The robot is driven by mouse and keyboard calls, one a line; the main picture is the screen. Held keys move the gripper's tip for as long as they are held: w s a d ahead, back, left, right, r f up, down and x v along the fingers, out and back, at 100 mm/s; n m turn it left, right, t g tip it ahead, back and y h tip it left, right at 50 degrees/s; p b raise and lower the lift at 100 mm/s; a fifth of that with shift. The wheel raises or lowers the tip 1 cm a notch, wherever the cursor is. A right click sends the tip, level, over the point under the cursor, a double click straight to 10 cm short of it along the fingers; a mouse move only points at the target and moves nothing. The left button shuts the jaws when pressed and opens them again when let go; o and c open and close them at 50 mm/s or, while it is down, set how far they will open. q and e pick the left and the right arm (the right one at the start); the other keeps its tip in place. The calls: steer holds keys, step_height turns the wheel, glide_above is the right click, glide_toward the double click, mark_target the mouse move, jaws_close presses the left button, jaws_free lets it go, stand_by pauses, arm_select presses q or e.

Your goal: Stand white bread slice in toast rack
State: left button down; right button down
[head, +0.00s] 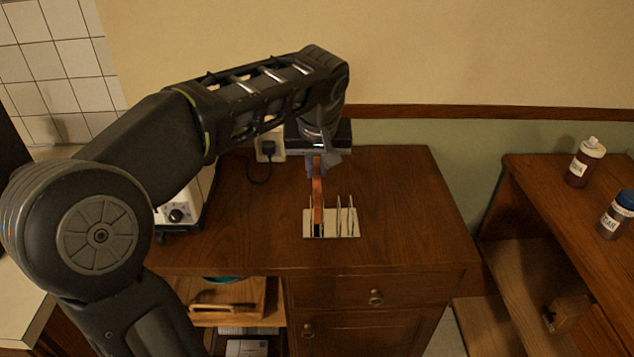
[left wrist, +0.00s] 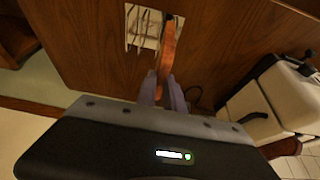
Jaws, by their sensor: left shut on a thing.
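The bread slice (head: 318,195) shows edge-on as an upright thin orange-brown strip in the head view. My left gripper (head: 321,163) is shut on its upper part, and the slice's lower end is at the left part of the toast rack (head: 331,230). The rack is a pale base with several thin upright dividers on the wooden cabinet. In the left wrist view the slice (left wrist: 168,45) runs from between the fingers (left wrist: 163,88) to the right side of the rack (left wrist: 133,42). I cannot tell whether the slice touches the rack's base. My right gripper is not in view.
A pale toaster (head: 176,214) with a dial stands at the cabinet's left, partly behind my arm. A wall socket with a black plug (head: 268,148) is behind. The cabinet top right of the rack is clear. Two bottles (head: 586,162) (head: 617,213) stand on the right-hand unit.

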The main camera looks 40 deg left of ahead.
arm_select(q)
steer(key=shift+f, duration=1.95)
steer(key=c, duration=1.5)
jaws_free()
steer(key=shift+o, duration=0.2)
steer(key=v, duration=1.2)
